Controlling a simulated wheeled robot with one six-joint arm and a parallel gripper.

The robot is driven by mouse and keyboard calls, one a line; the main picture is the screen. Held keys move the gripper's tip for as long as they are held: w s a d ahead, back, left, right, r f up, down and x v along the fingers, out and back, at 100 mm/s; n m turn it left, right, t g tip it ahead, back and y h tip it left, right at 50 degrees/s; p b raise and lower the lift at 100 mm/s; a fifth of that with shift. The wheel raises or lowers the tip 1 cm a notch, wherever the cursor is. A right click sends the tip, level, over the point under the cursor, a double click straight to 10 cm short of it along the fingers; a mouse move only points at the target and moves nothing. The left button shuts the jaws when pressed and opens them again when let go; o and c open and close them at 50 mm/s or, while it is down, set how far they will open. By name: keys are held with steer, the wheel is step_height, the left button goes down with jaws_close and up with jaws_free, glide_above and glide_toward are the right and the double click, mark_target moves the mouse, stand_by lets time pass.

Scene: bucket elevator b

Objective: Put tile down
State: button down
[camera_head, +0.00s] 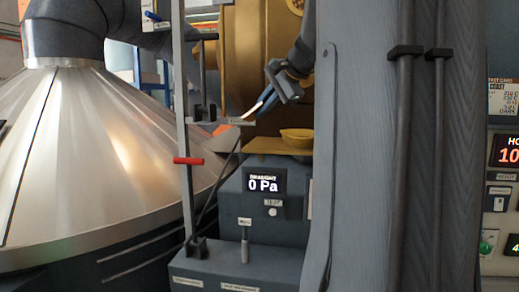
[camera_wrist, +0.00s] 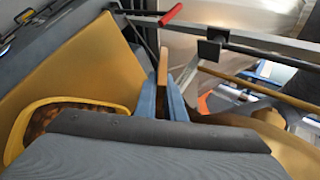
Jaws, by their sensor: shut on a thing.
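My gripper (camera_head: 265,99) is shut on a thin tile (camera_head: 250,112), seen nearly edge-on, in the middle of the head view. The wrist view shows the same orange-brown tile (camera_wrist: 163,72) upright between the two blue fingers of my gripper (camera_wrist: 164,98). The tile's far face is hidden.
A grey post (camera_head: 184,95) with a red handle (camera_head: 188,161) rises at left. A display (camera_head: 264,184) reads 0 Pa. A metal cone (camera_head: 90,150) fills the left.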

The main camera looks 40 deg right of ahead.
steer(key=shift+f+b, duration=2.1)
steer(key=shift+f, duration=0.95)
steer(key=c, duration=2)
jaws_free()
steer(key=shift+d, duration=0.1)
steer(key=p+v, duration=0.3)
steer(key=v, duration=0.5)
step_height(320, 180, up, 8)
steer(key=s+p, duration=0.2)
steer(key=p, duration=0.1)
